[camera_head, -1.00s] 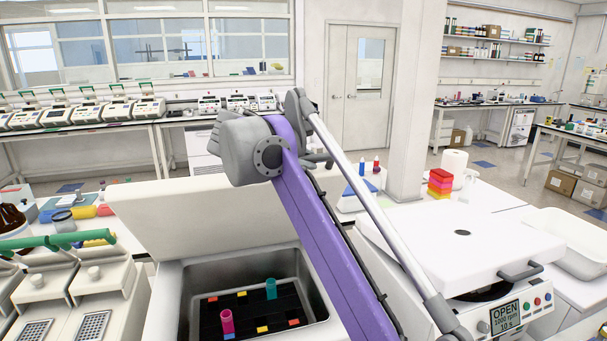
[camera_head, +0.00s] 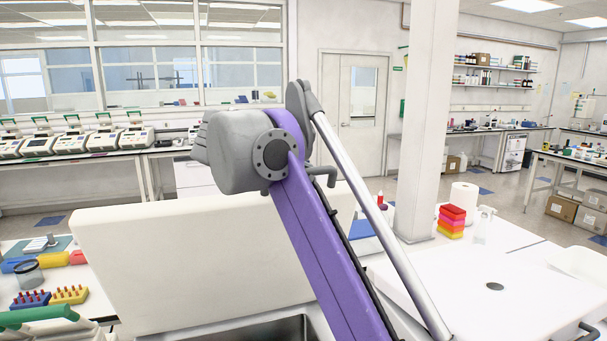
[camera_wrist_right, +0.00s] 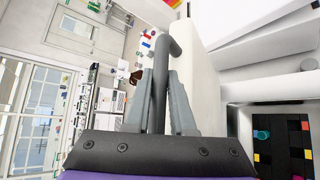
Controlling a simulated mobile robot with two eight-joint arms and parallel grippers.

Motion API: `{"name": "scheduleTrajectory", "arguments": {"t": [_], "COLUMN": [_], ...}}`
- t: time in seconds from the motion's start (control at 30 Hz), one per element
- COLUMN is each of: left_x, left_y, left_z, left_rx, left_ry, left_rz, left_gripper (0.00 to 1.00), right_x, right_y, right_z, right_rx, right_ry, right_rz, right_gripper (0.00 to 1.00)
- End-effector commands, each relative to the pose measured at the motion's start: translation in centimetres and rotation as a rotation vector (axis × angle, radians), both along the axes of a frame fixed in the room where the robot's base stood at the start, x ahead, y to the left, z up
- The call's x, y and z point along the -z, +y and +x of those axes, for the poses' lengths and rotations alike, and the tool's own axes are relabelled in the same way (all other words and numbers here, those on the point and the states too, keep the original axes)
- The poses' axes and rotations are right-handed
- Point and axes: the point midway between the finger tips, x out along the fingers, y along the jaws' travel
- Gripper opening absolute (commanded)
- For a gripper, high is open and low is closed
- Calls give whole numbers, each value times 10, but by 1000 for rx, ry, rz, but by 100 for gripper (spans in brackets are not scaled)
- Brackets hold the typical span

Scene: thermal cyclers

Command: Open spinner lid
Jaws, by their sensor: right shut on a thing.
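A raised, cream-coloured lid (camera_head: 185,265) stands steeply tilted over an open metal-lined box (camera_head: 265,331) in the head view. Its grey handle (camera_head: 325,174) shows past my right arm. In the wrist view my right gripper (camera_wrist_right: 160,88) is shut on this grey handle (camera_wrist_right: 174,46), beside the pale lid panel (camera_wrist_right: 199,85). The box's dark interior with coloured squares (camera_wrist_right: 287,143) shows at the right there. To the right in the head view is another machine's flat white lid (camera_head: 460,285), lying low, with a dark round spot. My arm hides my right gripper in the head view.
Tube racks (camera_head: 70,294) stand on the bench at the left. Behind the white lid are stacked coloured boxes (camera_head: 452,221), a paper roll (camera_head: 464,200) and a spray bottle (camera_head: 484,224). A pillar (camera_head: 427,130) rises at the back of the bench.

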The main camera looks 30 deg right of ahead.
Motion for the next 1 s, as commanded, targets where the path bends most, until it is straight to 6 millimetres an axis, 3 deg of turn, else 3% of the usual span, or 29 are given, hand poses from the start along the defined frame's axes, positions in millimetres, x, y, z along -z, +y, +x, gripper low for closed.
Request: {"name": "scheduleTrajectory", "arguments": {"t": [0.37,0.4,0.53,0.83,1.0], "left_x": [0,0,0,0,0], "left_y": [0,0,0,0,0], "left_z": [0,0,0,0,0], "left_rx": [0,0,0,0,0], "left_ry": [0,0,0,0,0], "left_rz": [0,0,0,0,0], "left_gripper": [0,0,0,0,0], "right_x": [0,0,0,-1,-8], "right_y": [1,1,1,1,16], "right_z": [1,1,0,0,-6], "right_rx": [-2,-2,-2,-1,-4], "right_ry": [-2,-1,-2,-1,-1], "right_rz": [1,2,1,0,1], "right_gripper": [0,28,51,52,52]}}
